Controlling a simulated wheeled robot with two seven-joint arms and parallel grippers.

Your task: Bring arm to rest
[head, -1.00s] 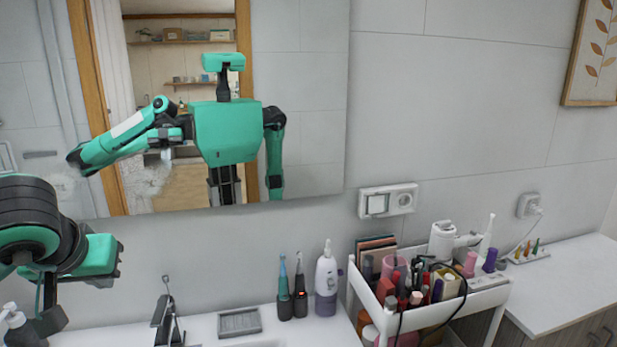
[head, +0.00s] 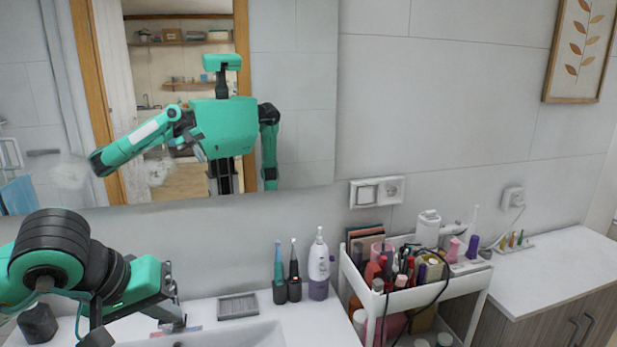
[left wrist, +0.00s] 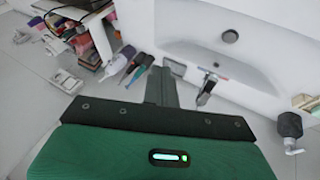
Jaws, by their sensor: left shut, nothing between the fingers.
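My left arm (head: 60,260) comes in at the lower left of the head view, bent, with its forearm pointing right over the left part of the washbasin counter. My left gripper (head: 172,312) is at its end, near the faucet, which it partly covers. In the left wrist view the gripper's fingers (left wrist: 161,88) are together and hold nothing. My right gripper does not show directly; the mirror (head: 290,110) reflects my other arm hanging down at my side.
A white basin (left wrist: 225,60) with a faucet (left wrist: 207,90) lies below. Two electric toothbrushes (head: 287,275) and a white-purple bottle (head: 319,268) stand on the counter. A white cart (head: 400,300) full of cosmetics is to the right. A soap dispenser (left wrist: 289,126) stands by the basin.

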